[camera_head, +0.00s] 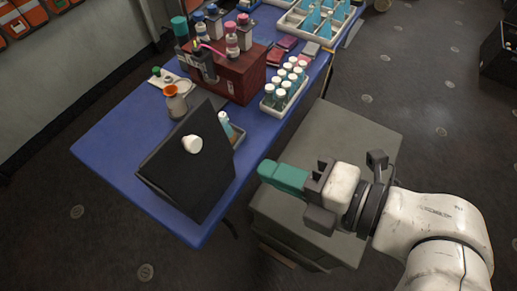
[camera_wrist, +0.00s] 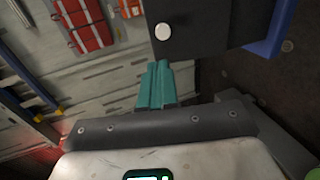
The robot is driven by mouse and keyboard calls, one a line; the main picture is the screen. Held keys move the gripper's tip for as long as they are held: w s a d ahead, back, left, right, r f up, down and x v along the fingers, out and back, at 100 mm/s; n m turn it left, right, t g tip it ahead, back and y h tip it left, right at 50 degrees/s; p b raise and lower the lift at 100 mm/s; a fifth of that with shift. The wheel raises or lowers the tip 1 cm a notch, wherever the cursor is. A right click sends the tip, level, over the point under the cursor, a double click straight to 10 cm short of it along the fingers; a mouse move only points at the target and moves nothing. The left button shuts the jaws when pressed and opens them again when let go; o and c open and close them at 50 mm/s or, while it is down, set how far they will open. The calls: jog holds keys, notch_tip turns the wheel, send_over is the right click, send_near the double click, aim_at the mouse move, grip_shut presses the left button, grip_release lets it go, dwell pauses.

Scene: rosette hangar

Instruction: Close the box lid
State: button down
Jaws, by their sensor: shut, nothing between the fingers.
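The box lid (camera_head: 170,172) is a dark panel with a round white knob (camera_head: 192,144) on its face. It stands open, steeply tilted, at the near end of the blue table. The box (camera_head: 240,137) is mostly hidden behind the lid; a light rim and a white-capped bottle show at its right end. My gripper (camera_head: 268,172) has teal fingers, shut and empty, to the right of the lid and apart from it in the head view. In the wrist view, the fingertips (camera_wrist: 157,68) appear just below the lid (camera_wrist: 210,25) and its knob (camera_wrist: 162,31); contact there cannot be told.
The blue table (camera_head: 110,144) holds an orange-topped bottle (camera_head: 175,103), a dark red crate (camera_head: 240,79) with bottles, and a white rack (camera_head: 268,107) of capped vials. A grey cabinet (camera_head: 345,135) stands under my gripper.

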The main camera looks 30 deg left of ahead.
aim_at(195, 143)
jog(key=x, duration=1.2)
jog(key=shift+a, duration=0.25)
jog(key=shift+a+f, duration=0.35)
jog(key=shift+a, duration=0.25)
jog(key=shift+a+r, duration=0.1)
